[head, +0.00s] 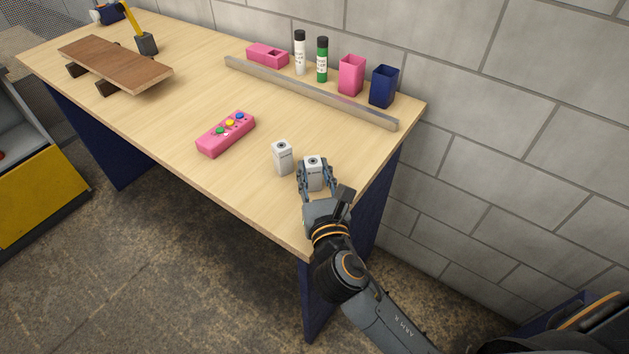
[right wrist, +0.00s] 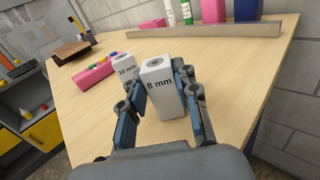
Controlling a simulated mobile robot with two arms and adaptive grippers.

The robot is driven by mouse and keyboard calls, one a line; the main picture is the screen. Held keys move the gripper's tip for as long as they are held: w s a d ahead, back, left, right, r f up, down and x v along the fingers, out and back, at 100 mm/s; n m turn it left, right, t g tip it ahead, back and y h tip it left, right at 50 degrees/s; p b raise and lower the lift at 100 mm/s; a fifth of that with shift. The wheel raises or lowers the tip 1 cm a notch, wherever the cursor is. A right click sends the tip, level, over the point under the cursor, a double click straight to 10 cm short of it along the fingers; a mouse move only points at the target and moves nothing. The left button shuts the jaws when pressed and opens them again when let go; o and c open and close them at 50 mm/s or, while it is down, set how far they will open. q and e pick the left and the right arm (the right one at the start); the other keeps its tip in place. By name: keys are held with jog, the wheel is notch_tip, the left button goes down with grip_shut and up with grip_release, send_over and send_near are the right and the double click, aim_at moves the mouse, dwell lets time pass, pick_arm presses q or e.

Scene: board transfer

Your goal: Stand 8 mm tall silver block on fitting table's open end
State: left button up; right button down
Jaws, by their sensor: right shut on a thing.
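The silver block marked 8 mm (right wrist: 161,94) stands upright near the right end of the wooden table (head: 180,130); it also shows in the head view (head: 313,172). My right gripper (head: 316,178) is shut on this block, with one finger on each side of it. In the right wrist view the gripper (right wrist: 163,100) fingers flank the block low down. I cannot tell whether the block's base touches the table. My left gripper is not in view.
A similar block marked 10 mm (right wrist: 124,69) stands just left of the held one. A pink block with coloured buttons (head: 226,134) lies further left. A metal rail (head: 310,92) runs along the back, with pink and blue holders and bottles behind it. A raised brown board (head: 115,63) stands at the far left.

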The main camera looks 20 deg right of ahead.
jog(key=shift+r, duration=0.1)
jog(key=c, duration=1)
grip_release()
jog(key=shift+f, duration=0.2)
jog(key=shift+r, duration=0.25)
jog(key=s+a+b, duration=0.1)
jog(key=s, duration=1.1)
jog(key=shift+a+b, duration=0.2)
jog(key=shift+b, duration=0.15)
